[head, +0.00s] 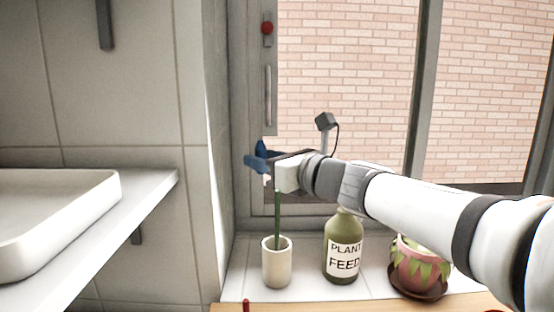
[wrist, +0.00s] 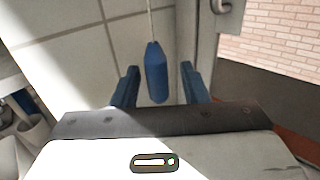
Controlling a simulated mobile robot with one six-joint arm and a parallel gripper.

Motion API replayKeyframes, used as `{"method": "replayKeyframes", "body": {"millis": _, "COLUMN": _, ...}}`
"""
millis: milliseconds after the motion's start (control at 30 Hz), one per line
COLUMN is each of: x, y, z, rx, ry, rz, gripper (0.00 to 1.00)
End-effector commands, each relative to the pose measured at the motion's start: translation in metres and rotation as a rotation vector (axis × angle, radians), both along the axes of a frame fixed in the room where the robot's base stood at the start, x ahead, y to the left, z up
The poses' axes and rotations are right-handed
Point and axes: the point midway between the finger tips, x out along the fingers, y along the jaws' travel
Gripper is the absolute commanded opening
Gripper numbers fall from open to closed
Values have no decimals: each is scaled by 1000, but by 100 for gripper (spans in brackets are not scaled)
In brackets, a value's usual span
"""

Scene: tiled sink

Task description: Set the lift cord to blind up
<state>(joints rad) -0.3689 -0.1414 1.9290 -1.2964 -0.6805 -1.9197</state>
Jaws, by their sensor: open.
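The lift cord (wrist: 150,20) shows in the wrist view as a thin pale line from the top edge. It ends in a blue pull (wrist: 157,75) that hangs nearly upright. My gripper (wrist: 159,70) is open, with one blue finger on each side of the pull. Gaps show between the pull and both fingers. In the head view my gripper (head: 261,160) is at the left window frame, above a cup. There I cannot clearly tell the blue pull from the blue fingers, and the cord is not distinct. No blind is clearly visible.
Below my gripper, a cream cup (head: 276,265) holds a green stick (head: 278,215). A plant feed bottle (head: 343,248) and a potted plant (head: 413,265) stand to its right on the tiled sill. A tiled wall and white basin (head: 60,215) are left. A red knob (head: 267,28) is above.

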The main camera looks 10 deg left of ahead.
Motion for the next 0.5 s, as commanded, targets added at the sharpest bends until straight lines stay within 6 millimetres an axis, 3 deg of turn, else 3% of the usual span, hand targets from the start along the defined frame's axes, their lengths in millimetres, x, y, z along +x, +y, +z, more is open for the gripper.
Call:
{"method": "replayKeyframes", "body": {"millis": 300, "x": -26, "y": -46, "z": -1, "rx": 1, "ry": -1, "rz": -4, "gripper": 40}}
{"method": "replayKeyframes", "body": {"millis": 500, "x": -32, "y": -55, "z": -1, "rx": 0, "ry": 0, "rz": -1, "gripper": 40}}
